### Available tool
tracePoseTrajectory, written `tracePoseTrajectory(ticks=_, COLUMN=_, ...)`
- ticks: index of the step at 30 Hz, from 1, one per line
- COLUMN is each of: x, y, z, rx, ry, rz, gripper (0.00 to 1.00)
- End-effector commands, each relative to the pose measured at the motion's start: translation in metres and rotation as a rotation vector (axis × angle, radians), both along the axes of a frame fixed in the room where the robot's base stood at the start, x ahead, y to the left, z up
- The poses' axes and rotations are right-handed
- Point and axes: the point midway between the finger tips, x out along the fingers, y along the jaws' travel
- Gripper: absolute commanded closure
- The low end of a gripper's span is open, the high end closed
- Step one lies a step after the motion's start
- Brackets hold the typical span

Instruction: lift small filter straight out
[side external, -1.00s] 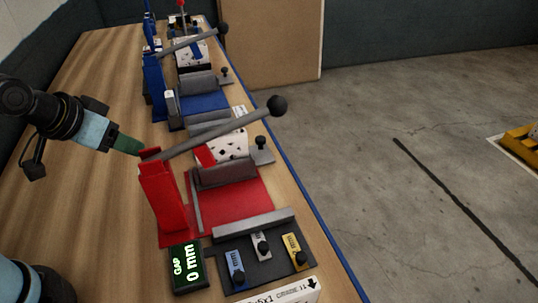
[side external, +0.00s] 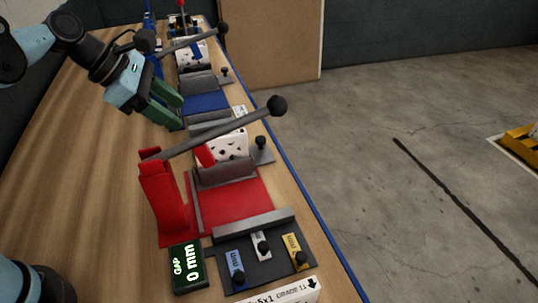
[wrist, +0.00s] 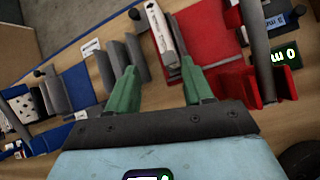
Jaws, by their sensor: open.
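My gripper (side external: 178,112) has green fingers and hangs over the bench between the red station and the blue one. In the wrist view its two fingers (wrist: 160,88) stand wide apart with nothing between them. I cannot tell for sure which thing is the small filter. A white slab with dark spots (side external: 228,147) stands in the red station (side external: 240,205), behind a grey bar. A narrow white box with print (wrist: 160,28) lies past the fingers in the wrist view. Another printed white box (side external: 285,293) is cut off at the bottom of the side view.
A long grey lever (side external: 215,130) with a black ball slants over the red station. The blue station (side external: 205,102) stands farther back. The bench's left side (side external: 90,190) is clear.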

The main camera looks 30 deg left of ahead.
Motion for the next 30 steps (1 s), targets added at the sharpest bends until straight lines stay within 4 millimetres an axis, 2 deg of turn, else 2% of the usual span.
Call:
tracePoseTrajectory(ticks=3, x=0.007, y=-0.003, z=0.002, rx=-0.099, ry=0.068, rz=0.112, gripper=0.49)
tracePoseTrajectory(ticks=8, x=0.012, y=-0.007, z=0.001, rx=-0.155, ry=0.107, rz=0.173, gripper=0.49)
tracePoseTrajectory(ticks=21, x=0.037, y=-0.033, z=-0.043, rx=-0.156, ry=0.109, rz=0.175, gripper=0.49)
tracePoseTrajectory(ticks=30, x=0.042, y=-0.04, z=-0.056, rx=-0.155, ry=0.108, rz=0.175, gripper=0.49)
